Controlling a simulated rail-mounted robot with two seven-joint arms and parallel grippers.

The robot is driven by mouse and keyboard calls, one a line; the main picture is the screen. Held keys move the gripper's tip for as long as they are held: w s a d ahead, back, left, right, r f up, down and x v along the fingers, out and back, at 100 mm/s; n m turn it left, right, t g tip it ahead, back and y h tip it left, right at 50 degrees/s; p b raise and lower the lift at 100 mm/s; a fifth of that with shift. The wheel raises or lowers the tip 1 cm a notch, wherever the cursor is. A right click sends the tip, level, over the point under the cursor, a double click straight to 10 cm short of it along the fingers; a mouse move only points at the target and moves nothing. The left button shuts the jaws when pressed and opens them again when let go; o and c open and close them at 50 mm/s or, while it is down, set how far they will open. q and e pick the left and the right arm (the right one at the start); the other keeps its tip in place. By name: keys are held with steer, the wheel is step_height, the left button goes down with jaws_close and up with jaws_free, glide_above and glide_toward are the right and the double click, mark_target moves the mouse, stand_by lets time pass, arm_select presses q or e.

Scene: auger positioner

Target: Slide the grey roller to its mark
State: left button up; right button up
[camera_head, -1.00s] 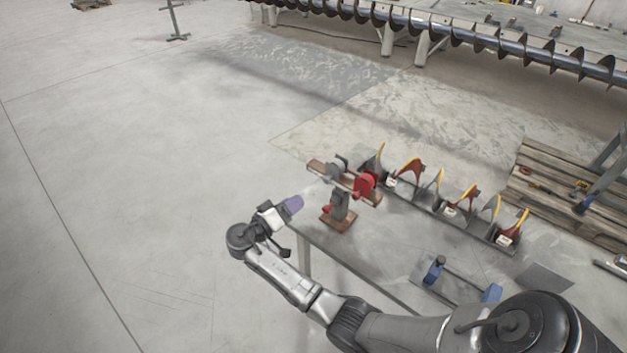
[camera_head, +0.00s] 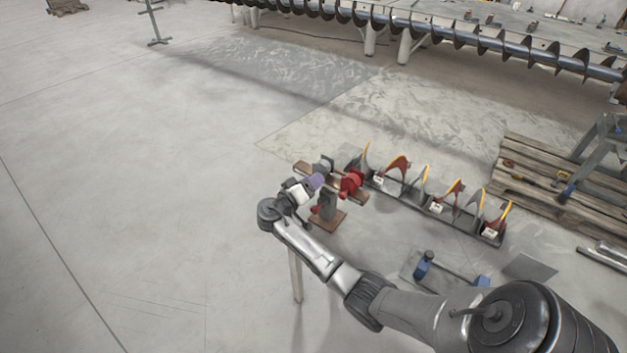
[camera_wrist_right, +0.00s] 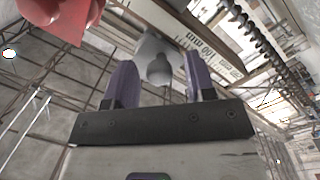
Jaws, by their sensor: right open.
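The grey roller (camera_head: 323,163) sits on a brown rail (camera_head: 303,168) of the small stand, left of a red roller (camera_head: 351,184). My right gripper (camera_head: 318,181), with purple fingers, is close in front of the grey roller. In the right wrist view the fingers (camera_wrist_right: 157,72) are apart, and a grey rounded knob (camera_wrist_right: 158,70) on the grey roller shows between them. I cannot tell whether they touch it. The rail (camera_wrist_right: 196,38) carries printed figures and tick marks there. I cannot tell which one is the mark. My left gripper is not in view.
The red roller (camera_wrist_right: 62,14) is close by at the upper left of the wrist view. A row of curved flights with yellow edges (camera_head: 422,182) stands right of the stand. A wooden pallet (camera_head: 545,190) lies farther right. The floor to the left is clear.

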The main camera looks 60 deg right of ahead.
steer(key=shift+s+d, duration=0.15)
steer(key=shift+d, duration=0.3)
steer(key=shift+c, duration=0.2)
jaws_close()
